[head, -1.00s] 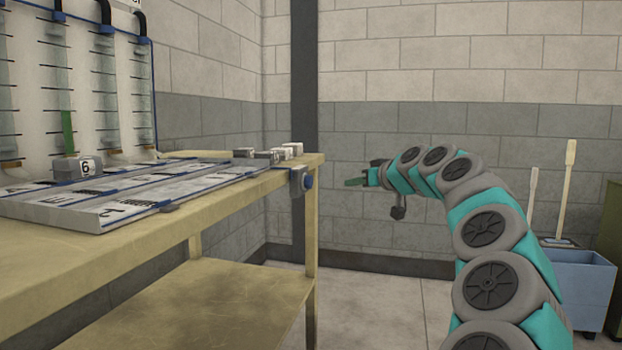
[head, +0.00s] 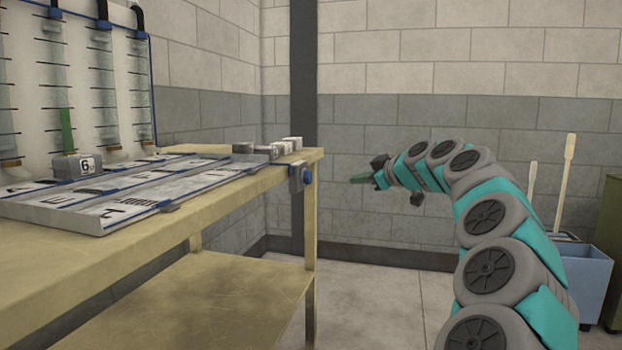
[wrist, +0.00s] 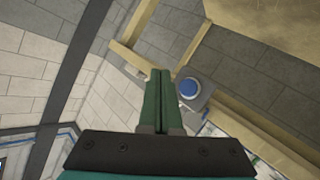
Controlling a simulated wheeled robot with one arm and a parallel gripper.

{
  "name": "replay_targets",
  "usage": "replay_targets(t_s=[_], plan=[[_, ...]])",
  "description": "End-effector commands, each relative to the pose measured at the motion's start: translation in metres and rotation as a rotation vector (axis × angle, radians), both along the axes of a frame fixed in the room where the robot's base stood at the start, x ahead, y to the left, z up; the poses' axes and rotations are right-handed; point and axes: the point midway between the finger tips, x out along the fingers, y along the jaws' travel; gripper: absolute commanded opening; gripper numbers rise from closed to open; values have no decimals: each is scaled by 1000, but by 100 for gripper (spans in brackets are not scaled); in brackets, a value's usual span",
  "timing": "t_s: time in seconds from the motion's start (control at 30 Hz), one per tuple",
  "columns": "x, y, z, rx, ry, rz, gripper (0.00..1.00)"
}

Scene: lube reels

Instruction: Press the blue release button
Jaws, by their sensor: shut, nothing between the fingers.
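The blue release button (head: 307,175) sits on a small grey box (head: 296,179) fixed to the end of the workbench, near its top edge. In the wrist view the round blue button (wrist: 188,88) shows just right of the fingertips, on its grey housing. My gripper (head: 354,180) is to the right of the button in the head view, apart from it, with its green fingers pointing left towards the bench. In the wrist view the two green fingers (wrist: 160,75) lie side by side, shut and empty. Nothing hides the button in either view.
The wooden workbench (head: 150,255) fills the left, with a tilted labelled tray (head: 100,222) and several small grey blocks (head: 270,149) on top. A blue bin (head: 583,280) stands on the floor at the right. The space between gripper and bench end is open.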

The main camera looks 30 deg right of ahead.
Motion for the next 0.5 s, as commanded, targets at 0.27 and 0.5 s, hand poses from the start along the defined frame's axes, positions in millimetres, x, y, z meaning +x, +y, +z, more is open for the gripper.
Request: replay_targets(t_s=[0.27, 0.5], plan=[[12, 11, 3, 0, 0, 1, 0], [36, 31, 5, 2, 2, 3, 0]])
